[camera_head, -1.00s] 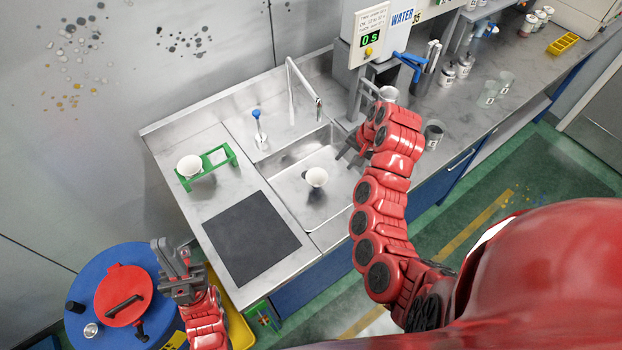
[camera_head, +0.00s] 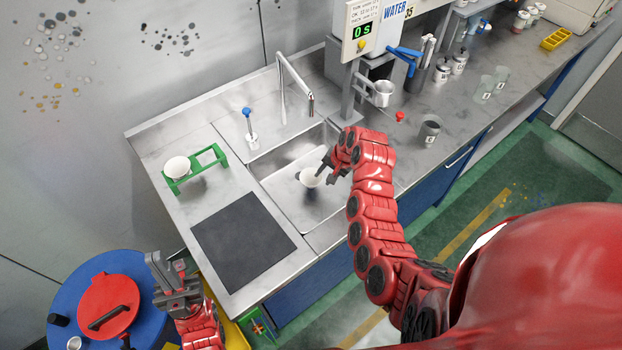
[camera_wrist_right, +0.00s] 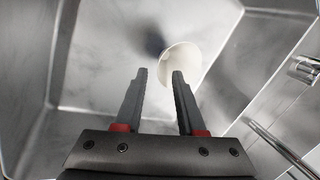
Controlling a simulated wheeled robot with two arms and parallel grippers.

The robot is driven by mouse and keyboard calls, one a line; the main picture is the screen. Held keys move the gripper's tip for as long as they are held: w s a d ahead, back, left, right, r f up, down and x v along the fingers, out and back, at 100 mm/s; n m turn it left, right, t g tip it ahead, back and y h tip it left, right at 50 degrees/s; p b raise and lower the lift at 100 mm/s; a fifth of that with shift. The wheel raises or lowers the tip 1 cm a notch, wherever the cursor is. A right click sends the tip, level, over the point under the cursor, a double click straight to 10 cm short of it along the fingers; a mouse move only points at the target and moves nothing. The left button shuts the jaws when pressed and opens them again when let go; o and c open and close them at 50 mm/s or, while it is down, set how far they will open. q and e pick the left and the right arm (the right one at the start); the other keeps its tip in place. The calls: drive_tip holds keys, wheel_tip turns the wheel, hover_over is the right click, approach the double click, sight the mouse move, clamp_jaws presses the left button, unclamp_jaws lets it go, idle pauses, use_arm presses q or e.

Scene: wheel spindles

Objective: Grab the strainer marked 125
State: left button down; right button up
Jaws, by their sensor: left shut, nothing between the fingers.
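A white strainer-like bowl (camera_head: 311,178) is in the sink basin (camera_head: 335,208); it also shows in the right wrist view (camera_wrist_right: 183,62). Another white bowl (camera_head: 177,166) sits in a green stand (camera_head: 209,157) on the counter to the left. I cannot read a 125 mark on either. My right gripper (camera_head: 325,172) is open and empty over the basin, right beside the bowl there. In the right wrist view its fingers (camera_wrist_right: 159,75) point towards the bowl, which lies beyond the right-hand fingertip. My left gripper (camera_head: 160,270) is shut and empty, left of the counter.
A black mat (camera_head: 243,243) lies on the counter.

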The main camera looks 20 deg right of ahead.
sight(311, 182)
drive_tip(key=shift+p+x, duration=0.5)
drive_tip(key=shift+x, duration=1.05)
clamp_jaws()
